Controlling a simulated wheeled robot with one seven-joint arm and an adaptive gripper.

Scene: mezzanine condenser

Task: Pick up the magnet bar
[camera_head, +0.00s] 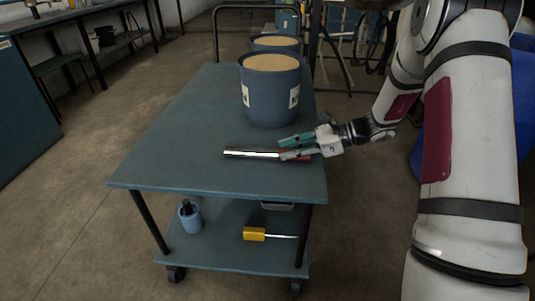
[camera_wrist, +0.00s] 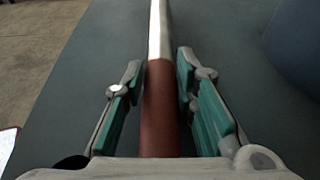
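The magnet bar is a bright silver rod (camera_head: 250,153) with a dark red handle, lying on the top deck of the blue-grey cart (camera_head: 180,163). In the wrist view the handle (camera_wrist: 161,110) runs lengthwise between the teal-padded fingers of my gripper (camera_wrist: 160,72), and the silver part extends away past the fingertips. My gripper (camera_head: 288,148) is open around the handle. A gap shows on the left of the handle, and a narrower one on the right. The head view does not show clearly whether the fingers touch the deck.
A blue tub (camera_head: 270,100) filled with tan material stands just behind the bar, with another tub (camera_head: 277,43) beyond. The deck's left and front are clear. The lower shelf holds a yellow-handled tool (camera_head: 254,233) and a small blue container (camera_head: 190,218).

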